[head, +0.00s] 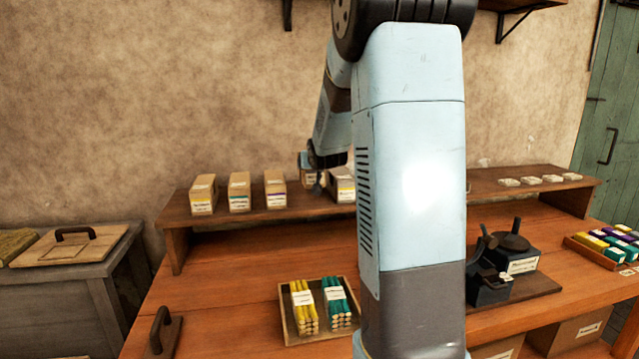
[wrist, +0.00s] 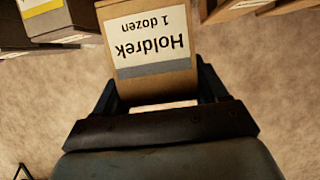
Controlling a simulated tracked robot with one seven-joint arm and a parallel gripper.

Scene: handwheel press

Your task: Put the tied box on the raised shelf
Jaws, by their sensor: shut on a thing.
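The tied box (wrist: 150,45) is a cardboard box labelled "Holdrek 1 dozen" with a grey band. In the wrist view it sits between the two jaws of my gripper (wrist: 153,82), which is shut on it. In the head view my gripper (head: 314,168) is over the raised shelf (head: 285,212), with part of the held box (head: 308,179) showing below it. My arm hides much of the shelf's middle. I cannot tell whether the held box touches the shelf.
A yellow-banded box (head: 342,188) stands just right. A tray (head: 290,325) of tied bundles and a black press (head: 508,262) are on the bench below.

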